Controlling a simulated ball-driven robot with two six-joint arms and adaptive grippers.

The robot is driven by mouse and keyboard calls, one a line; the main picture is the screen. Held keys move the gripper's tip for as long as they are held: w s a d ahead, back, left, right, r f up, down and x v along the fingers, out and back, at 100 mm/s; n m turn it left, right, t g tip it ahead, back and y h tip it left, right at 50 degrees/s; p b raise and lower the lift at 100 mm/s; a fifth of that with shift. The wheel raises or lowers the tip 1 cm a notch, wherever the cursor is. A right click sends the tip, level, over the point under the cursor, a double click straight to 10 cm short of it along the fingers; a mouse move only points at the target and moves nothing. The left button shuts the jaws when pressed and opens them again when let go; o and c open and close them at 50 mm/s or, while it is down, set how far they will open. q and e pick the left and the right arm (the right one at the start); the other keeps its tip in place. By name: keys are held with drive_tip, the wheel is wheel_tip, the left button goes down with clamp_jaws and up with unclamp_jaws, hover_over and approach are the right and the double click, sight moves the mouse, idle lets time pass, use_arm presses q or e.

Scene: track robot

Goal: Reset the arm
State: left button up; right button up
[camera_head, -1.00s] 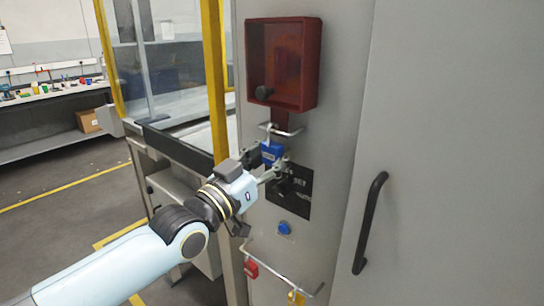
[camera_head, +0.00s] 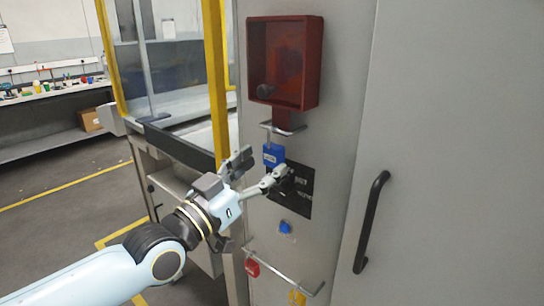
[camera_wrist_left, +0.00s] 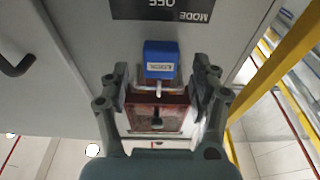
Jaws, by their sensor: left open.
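My left gripper (camera_head: 262,168) is open in front of the grey cabinet, just below and left of a blue padlock (camera_head: 273,154). The padlock hangs from a metal bar under a red box (camera_head: 284,62) with a tinted front. In the left wrist view the padlock (camera_wrist_left: 160,60) lies between and beyond the two spread fingers of my gripper (camera_wrist_left: 162,85), with gaps on both sides. The red box (camera_wrist_left: 157,117) also shows there behind the padlock. My right gripper is not in view.
Below, a lower bar carries a red padlock (camera_head: 252,268) and a yellow padlock (camera_head: 297,297). A black door handle (camera_head: 370,222) is at the right. A yellow-framed guard (camera_head: 215,80) stands left.

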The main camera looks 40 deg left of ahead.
use_arm(q)
drive_tip(key=d+v, duration=0.1)
drive_tip(key=v, duration=0.7)
drive_tip(key=s+a+f+g+y+b, duration=0.1)
drive_tip(key=f+g+b, duration=0.2)
drive_tip(key=f, duration=1)
drive_tip(key=s+a+f+n+g+b, duration=0.1)
drive_tip(key=f+g+b, duration=0.15)
drive_tip(key=f, duration=1.15)
drive_tip(key=s+a+f+g+y+b, duration=0.1)
drive_tip(key=s+f+g+b, duration=0.15)
drive_tip(key=f, duration=1.05)
drive_tip(key=s+d+f+g+b, duration=0.1)
drive_tip(key=s+f+g, duration=0.2)
drive_tip(key=s+f, duration=0.4)
drive_tip(key=s+d+f+g+b, duration=0.1)
drive_tip(key=s+f+g+b, duration=0.1)
drive_tip(key=s+f, duration=0.5)
drive_tip(key=s+f+g, duration=0.3)
drive_tip(key=s+f, duration=0.1)
drive_tip(key=s, duration=0.4)
drive_tip(key=s+f+g, duration=0.3)
drive_tip(key=s+f, duration=0.2)
drive_tip(key=s, duration=0.3)
drive_tip(key=shift+d+f+m, duration=0.3)
drive_tip(key=shift+s, duration=0.1)
